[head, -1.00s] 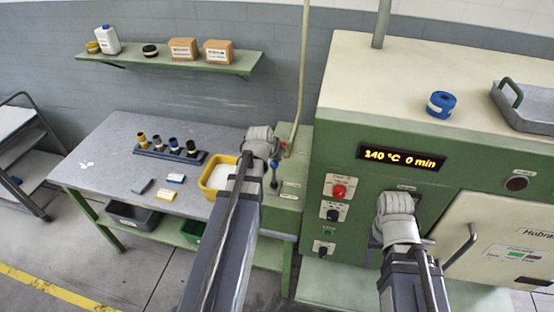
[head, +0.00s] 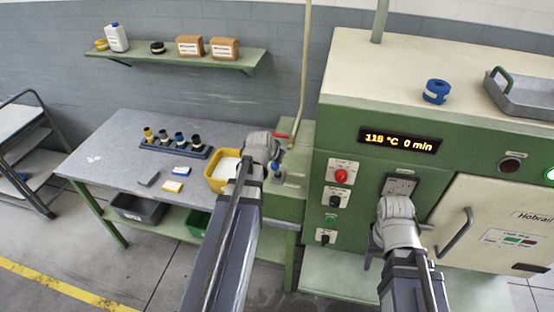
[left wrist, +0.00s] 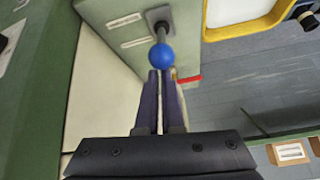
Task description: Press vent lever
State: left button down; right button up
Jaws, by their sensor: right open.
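A lever with a blue ball knob (left wrist: 161,54) stands on the green side cabinet between the table and the oven; in the head view (head: 276,166) it is partly beside my left wrist. In the left wrist view my left gripper (left wrist: 161,74) has its fingers close together, empty, with the tips just short of the ball; I cannot tell whether they touch it. In the head view that gripper is hidden behind its wrist. My right gripper (head: 372,247) is open, in front of the oven's control panel, mostly hidden by its own wrist.
The green oven (head: 350,115) has a lit display (head: 399,141) reading 118 °C and 0 min, a red button (head: 341,176) and a door handle (head: 455,233). A yellow tub (head: 222,185) stands close to my left wrist. A red handle (head: 282,135) is on the side cabinet.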

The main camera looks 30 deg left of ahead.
pick_arm(q)
jog(key=shift+s+d+f, duration=0.1)
jog(key=shift+s+f, duration=0.1)
jog(key=shift+s, duration=0.25)
jog(key=w+r+p, duration=0.3)
jog(key=w, duration=0.1)
jog(key=s+d+r+p, duration=0.1)
jog(key=s+r+p, duration=0.4)
jog(key=s, duration=0.3)
jog(key=shift+d, duration=0.15)
jog(key=shift+s+r, duration=0.1)
jog(key=s+d+f+m+g+b, duration=0.1)
jog(key=s+d+f+g+b, duration=0.1)
jog(key=s+d+f+b, duration=0.2)
jog(key=s+d+f+m+g+b, duration=0.1)
jog(key=s+d+f+g+b, duration=0.2)
jog(key=d+f+b, duration=0.6)
jog(key=s+d+f+m+g+b, duration=0.2)
jog(key=s+d+f+b, duration=0.5)
jog(key=d+f, duration=0.4)
jog(key=shift+s+d+g, duration=0.2)
jog(key=shift+d+g, duration=0.2)
jog(key=shift+d, duration=0.75)
